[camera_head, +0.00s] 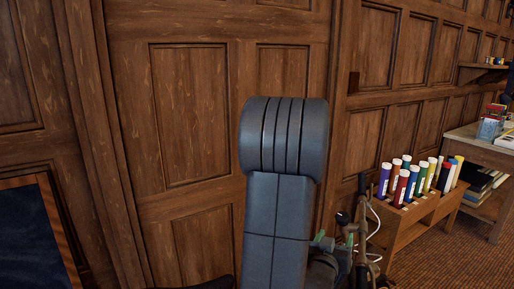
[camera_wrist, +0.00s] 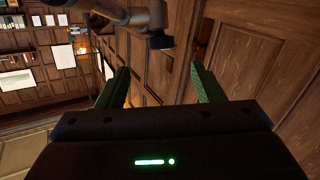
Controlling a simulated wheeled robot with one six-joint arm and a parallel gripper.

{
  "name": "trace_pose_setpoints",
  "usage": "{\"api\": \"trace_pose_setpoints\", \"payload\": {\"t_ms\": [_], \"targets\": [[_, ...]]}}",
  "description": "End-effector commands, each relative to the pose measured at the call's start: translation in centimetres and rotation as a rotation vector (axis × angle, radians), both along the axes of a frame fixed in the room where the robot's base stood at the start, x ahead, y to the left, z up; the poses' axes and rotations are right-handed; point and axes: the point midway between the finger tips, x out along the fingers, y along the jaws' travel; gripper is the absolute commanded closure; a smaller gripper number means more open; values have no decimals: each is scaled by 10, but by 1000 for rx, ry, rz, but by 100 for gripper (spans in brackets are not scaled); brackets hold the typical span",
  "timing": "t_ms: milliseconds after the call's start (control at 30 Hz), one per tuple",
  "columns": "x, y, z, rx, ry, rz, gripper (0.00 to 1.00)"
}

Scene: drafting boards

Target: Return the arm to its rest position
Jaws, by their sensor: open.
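My gripper (camera_wrist: 160,82) shows in the wrist view with its two green fingers spread apart. Nothing is between them, and beyond them are the brown panelled wall and dark fittings. In the head view my dark grey arm (camera_head: 276,200) rises in the middle, in front of the wooden panelling.
Wooden panelling (camera_head: 190,110) stands behind my arm. A wooden rack (camera_head: 405,225) of coloured tubes stands on the right, beside a desk (camera_head: 480,146). A dark framed board (camera_head: 35,235) is at the lower left. Carpeted floor (camera_head: 455,255) shows at the lower right.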

Motion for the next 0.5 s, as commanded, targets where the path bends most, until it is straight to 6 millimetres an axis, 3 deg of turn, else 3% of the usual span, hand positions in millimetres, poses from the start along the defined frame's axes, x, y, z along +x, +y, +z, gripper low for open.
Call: {"api": "trace_pose_setpoints", "payload": {"t_ms": [33,500], "targets": [[14,-7,2,-1,-2,-2,39],[98,-52,-3,-1,-2,-1,39]]}}
